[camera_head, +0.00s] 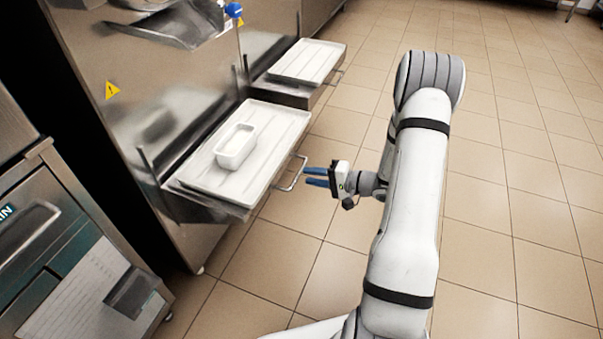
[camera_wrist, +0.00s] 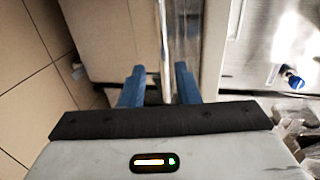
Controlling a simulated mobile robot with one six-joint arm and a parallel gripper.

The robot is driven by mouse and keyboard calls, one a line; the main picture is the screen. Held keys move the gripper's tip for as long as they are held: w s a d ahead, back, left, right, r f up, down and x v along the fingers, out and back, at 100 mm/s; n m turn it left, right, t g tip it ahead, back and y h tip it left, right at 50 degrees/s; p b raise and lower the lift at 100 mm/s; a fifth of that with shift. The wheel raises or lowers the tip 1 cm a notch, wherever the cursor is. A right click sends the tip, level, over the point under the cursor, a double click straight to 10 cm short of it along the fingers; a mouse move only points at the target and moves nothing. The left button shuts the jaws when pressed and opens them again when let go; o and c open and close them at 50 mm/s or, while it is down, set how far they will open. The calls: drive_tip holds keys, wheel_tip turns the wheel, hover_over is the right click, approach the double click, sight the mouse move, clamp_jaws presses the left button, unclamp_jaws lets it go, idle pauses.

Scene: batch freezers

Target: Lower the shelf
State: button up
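The nearer shelf (camera_head: 182,192) sticks out level from the front of a steel freezer. A white tray (camera_head: 203,178) lies on it, with a small white tub (camera_head: 236,146) on the tray. A thin metal handle (camera_head: 295,178) is on the shelf's right edge. My gripper (camera_head: 308,176) has two blue fingers pointing left at the handle, with their tips close to it. In the wrist view the fingers of my gripper (camera_wrist: 159,82) are apart, with a thin upright metal strip showing beyond and between them. Whether the fingers touch the handle cannot be told.
A second freezer shelf with a white tray (camera_head: 308,62) stands farther back. A blue knob (camera_head: 233,9) is on the nearer freezer, and shows in the wrist view (camera_wrist: 293,80). A steel machine (camera_head: 60,240) stands at lower left. The tiled floor is clear on the right.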

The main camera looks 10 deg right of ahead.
drive_tip(key=v, duration=0.2)
drive_tip(key=shift+s+d, duration=0.2)
drive_tip(key=shift+d, duration=0.05)
drive_tip(key=shift+r, duration=0.1)
drive_tip(key=s+a+r+n+g+h+p, duration=0.25)
drive_tip(key=s+a+r+g+p, duration=0.3)
drive_tip(key=r, duration=0.65)
drive_tip(key=s+a+r+n+g+h+p, duration=0.1)
drive_tip(key=s+a+r+n+g+p, duration=0.45)
drive_tip(key=r, duration=0.75)
drive_tip(key=s+d+r+t+h+p, duration=0.2)
drive_tip(key=s+r+h+p, duration=0.2)
drive_tip(key=r, duration=0.6)
drive_tip(key=s+d+r+t+h+p, duration=0.2)
drive_tip(key=s+r+h+p, duration=0.3)
drive_tip(key=s+r+p, duration=0.3)
drive_tip(key=shift+s+d+r+m+p, duration=0.25)
drive_tip(key=shift+s+r+m+p, duration=0.2)
drive_tip(key=shift+r, duration=0.55)
